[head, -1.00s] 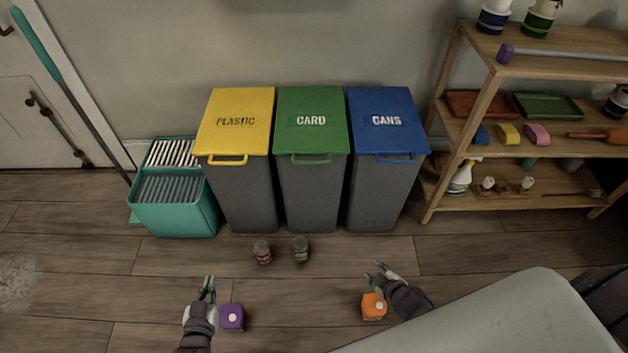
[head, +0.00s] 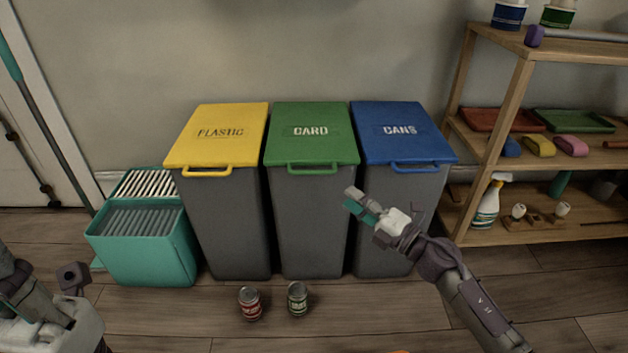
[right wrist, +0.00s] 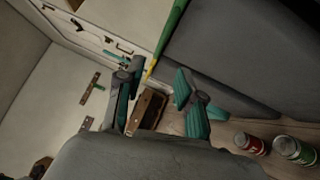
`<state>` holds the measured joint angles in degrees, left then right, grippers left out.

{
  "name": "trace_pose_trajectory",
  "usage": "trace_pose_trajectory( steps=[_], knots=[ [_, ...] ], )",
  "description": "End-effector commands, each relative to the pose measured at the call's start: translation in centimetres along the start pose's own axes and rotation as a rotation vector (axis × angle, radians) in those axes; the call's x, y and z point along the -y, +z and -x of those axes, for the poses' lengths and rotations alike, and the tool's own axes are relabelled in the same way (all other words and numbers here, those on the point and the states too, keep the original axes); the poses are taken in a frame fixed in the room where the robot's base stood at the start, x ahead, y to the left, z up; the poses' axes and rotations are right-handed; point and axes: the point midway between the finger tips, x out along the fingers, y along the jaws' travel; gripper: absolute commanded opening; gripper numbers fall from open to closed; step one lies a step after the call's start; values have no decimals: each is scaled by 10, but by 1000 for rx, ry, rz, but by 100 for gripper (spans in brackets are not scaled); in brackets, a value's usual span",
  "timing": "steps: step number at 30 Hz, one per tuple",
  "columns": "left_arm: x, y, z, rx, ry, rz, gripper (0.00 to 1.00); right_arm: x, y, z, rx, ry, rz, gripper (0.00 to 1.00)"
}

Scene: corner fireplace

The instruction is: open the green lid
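The green lid (head: 312,133) marked CARD lies closed on the middle grey bin (head: 311,225). Its green handle (head: 312,169) sticks out at the front edge. My right gripper (head: 357,205) is in front of the bins, below and right of that handle and apart from it. In the right wrist view its two fingers (right wrist: 158,80) are spread with nothing between them. The green lid's edge (right wrist: 172,35) shows there as a strip beyond the fingers.
The yellow PLASTIC lid (head: 219,134) and blue CANS lid (head: 401,132) are closed on either side. A red can (head: 250,303) and green can (head: 297,299) stand on the floor in front. A teal bucket (head: 145,252) is left, a wooden shelf (head: 497,120) right.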

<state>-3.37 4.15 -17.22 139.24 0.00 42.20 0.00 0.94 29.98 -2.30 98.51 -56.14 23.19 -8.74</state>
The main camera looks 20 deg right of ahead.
Motion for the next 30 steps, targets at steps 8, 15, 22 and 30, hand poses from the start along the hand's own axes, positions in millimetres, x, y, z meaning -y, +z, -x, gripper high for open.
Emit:
trace_pose_trajectory(
  steps=[8,15,22,30],
  knots=[
    [-1,0,-3,-29,13,-4,0,1,1,-56,2,3,-1,37],
    [-2,-1,-8,-57,24,-8,0,1,0,-102,2,1,-2,37],
    [-3,-2,-11,-68,32,-10,0,1,1,-124,3,-1,-4,37],
    [-3,-3,-14,-76,34,-11,0,0,1,-127,3,-1,-4,37]
  ],
)
